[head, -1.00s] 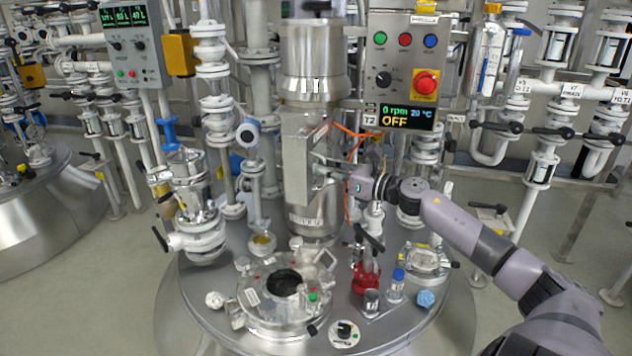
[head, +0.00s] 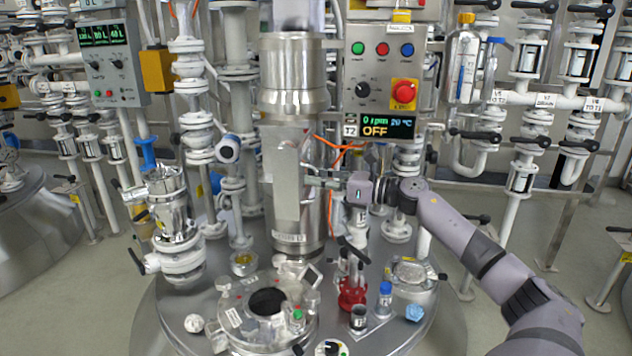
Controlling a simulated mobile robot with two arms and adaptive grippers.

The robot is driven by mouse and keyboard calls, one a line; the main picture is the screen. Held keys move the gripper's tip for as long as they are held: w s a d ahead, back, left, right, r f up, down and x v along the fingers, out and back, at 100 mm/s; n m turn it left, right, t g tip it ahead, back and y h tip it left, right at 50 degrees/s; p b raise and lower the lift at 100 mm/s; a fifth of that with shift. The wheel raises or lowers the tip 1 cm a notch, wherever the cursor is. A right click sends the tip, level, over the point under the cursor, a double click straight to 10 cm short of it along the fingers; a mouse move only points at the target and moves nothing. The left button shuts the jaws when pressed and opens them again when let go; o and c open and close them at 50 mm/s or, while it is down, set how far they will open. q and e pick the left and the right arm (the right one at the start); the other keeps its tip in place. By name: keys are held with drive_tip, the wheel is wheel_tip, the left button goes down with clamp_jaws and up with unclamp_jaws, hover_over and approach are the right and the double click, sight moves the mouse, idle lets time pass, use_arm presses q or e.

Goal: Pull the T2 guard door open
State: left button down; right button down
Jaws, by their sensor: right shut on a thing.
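The T2 guard door (head: 287,185) is a flat grey metal panel at the front of the shiny vertical drive column (head: 294,75), in the middle of the head view. A thin handle bar sticks out to the right from the panel. My right gripper (head: 327,183) comes in from the right and is shut on this handle; the fingertips are small and partly hard to make out. Part of the rounded column shows to the right of the panel. How far the door stands open is hard to tell. My left gripper is not in view.
The T2 control box (head: 383,70) hangs above my right gripper; its display (head: 388,127) reads OFF. Orange cables (head: 340,150) run behind the gripper. Below are a red valve (head: 353,293), a blue-capped bottle (head: 384,297) and an open port (head: 268,302) on the vessel lid.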

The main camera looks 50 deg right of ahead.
drive_tip(key=shift+d+r, duration=0.1)
drive_tip(key=shift+r, duration=0.05)
drive_tip(key=c, duration=2)
unclamp_jaws()
drive_tip(key=shift+o, duration=0.2)
drive_tip(key=shift+s+f, duration=0.2)
drive_tip(key=shift+s, duration=0.1)
drive_tip(key=v, duration=1.1)
drive_tip(key=shift+s, duration=0.2)
drive_tip(key=shift+d, duration=0.1)
